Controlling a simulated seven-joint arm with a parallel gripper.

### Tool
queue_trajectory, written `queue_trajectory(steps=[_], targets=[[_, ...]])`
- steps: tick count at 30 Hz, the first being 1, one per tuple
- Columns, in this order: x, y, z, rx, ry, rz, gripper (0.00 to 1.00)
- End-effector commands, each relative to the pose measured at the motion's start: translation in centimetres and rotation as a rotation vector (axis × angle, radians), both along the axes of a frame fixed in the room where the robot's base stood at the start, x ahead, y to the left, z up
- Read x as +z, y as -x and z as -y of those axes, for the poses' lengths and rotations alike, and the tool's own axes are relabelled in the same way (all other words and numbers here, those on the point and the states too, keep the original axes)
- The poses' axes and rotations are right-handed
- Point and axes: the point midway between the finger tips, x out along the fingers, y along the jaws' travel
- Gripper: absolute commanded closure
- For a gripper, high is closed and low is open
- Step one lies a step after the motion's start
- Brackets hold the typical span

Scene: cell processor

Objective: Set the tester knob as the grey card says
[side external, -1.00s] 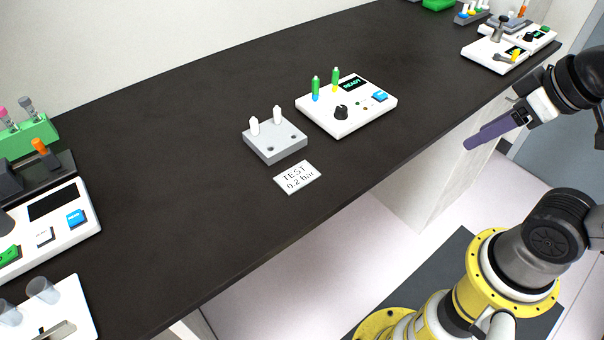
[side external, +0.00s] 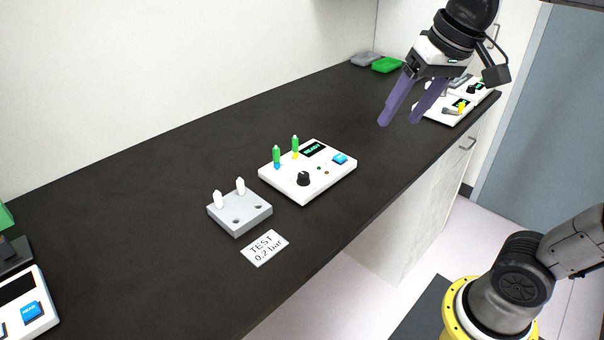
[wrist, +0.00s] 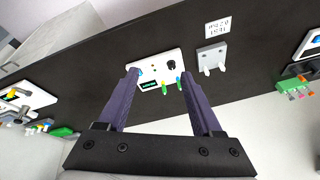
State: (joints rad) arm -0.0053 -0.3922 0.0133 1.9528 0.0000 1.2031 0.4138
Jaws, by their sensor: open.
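The white tester (side external: 318,188) stands mid-bench with a black knob (side external: 303,178), a blue button (side external: 340,159) and a dark display reading READY. Two green-topped plugs stand at its back left, one with a blue base and one with a yellow base. The card (side external: 264,248) lies on the bench in front and reads "TEST 0.2 bar". My gripper (side external: 400,122) is open and empty, above the bench to the right of the tester. In the wrist view the tester (wrist: 160,66) and its knob (wrist: 171,64) lie ahead of the purple fingers (wrist: 158,80). The knob's exact setting is too small to read.
A grey block (side external: 240,217) with two white pegs stands left of the tester. Other white devices (side external: 452,110) stand at the far right end, and another (side external: 30,308) at the left edge. The dark bench around the tester is mostly clear.

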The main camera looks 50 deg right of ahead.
Motion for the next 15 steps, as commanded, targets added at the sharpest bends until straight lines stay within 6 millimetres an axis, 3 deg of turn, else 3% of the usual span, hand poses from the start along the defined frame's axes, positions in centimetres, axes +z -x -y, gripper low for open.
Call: queue_trajectory(steps=[1,8,15], targets=[[0.5,-2.2,-0.1,-0.027,-0.01,-0.031,0.33],[0.4,-10.7,-0.3,-0.137,-0.042,-0.149,0.33],[-3.9,-18.5,-0.7,-0.182,-0.042,-0.266,0.33]])
